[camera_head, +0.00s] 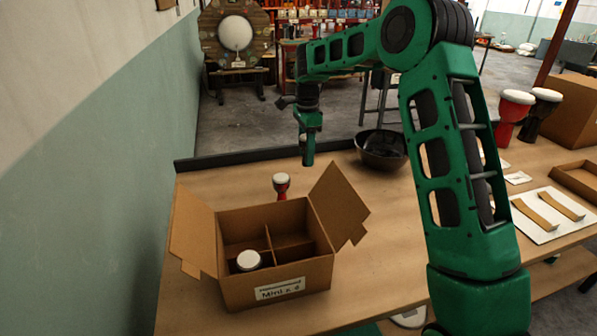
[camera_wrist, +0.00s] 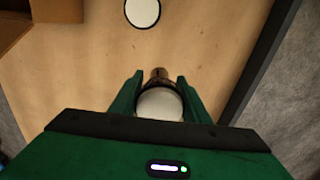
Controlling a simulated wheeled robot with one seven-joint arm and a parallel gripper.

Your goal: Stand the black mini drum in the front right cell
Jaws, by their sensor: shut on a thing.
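My gripper (camera_head: 308,158) is raised over the table's far part, behind the open cardboard box (camera_head: 248,294). In the wrist view my gripper (camera_wrist: 159,79) is shut on a small drum (camera_wrist: 160,104) with a pale round head and a dark body, which looks like the black mini drum. The head view does not show this drum clearly. The box has dividers making cells. A white-headed drum (camera_head: 248,260) stands in the front left cell. The front right cell looks empty, its floor partly hidden by the front wall.
A red mini drum (camera_head: 281,184) stands on the table behind the box. The box flaps (camera_head: 339,205) spread outward. A black bowl (camera_head: 381,150) sits right of my gripper. Larger red (camera_head: 512,115) and black (camera_head: 541,112) drums stand farther right. A dark ledge edges the table's back.

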